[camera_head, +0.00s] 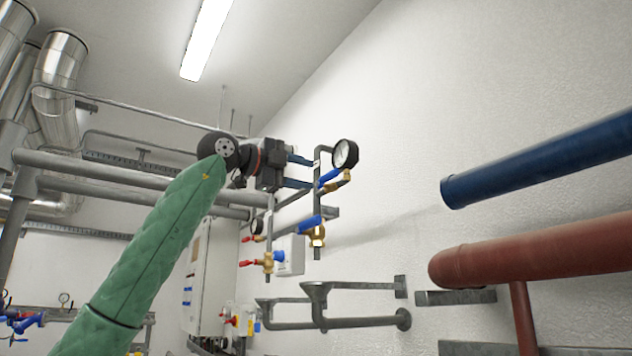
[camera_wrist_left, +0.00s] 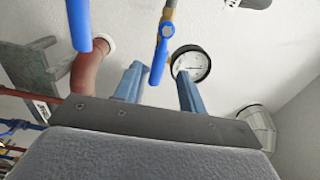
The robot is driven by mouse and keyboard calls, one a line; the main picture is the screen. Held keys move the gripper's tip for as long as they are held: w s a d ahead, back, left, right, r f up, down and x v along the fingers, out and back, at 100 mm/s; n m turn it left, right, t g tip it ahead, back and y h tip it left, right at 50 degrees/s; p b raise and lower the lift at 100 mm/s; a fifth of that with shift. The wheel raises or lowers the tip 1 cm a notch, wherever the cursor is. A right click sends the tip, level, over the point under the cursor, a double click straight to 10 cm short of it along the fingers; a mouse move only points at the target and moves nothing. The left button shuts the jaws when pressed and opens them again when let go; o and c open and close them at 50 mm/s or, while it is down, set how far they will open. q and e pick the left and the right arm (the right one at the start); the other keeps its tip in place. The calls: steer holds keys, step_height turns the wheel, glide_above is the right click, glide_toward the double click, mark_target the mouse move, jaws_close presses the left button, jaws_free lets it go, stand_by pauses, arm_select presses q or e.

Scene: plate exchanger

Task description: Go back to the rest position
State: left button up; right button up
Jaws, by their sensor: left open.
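My left arm in its green sleeve comes in from the lower left in the head view. My left gripper (camera_head: 307,172) is open, its two blue fingers pointing right toward a pressure gauge (camera_head: 345,154) and a blue-handled valve (camera_head: 331,178). In the left wrist view, the open fingers of the left gripper (camera_wrist_left: 158,82) show with nothing held between them. The blue valve handle (camera_wrist_left: 160,57) appears beyond the gap, and the white-faced gauge (camera_wrist_left: 191,65) sits beyond the right finger. My right gripper is in neither view.
A blue pipe (camera_head: 540,160) and a red pipe (camera_head: 540,250) reach in from the right. A second blue-handled valve (camera_head: 312,226) and a red-handled valve (camera_head: 262,262) sit below the gripper. Grey pipes (camera_head: 100,170) run behind the arm. The white wall is bare at upper right.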

arm_select(q)
steer(key=shift+s+a, duration=0.4)
steer(key=shift+a, duration=0.15)
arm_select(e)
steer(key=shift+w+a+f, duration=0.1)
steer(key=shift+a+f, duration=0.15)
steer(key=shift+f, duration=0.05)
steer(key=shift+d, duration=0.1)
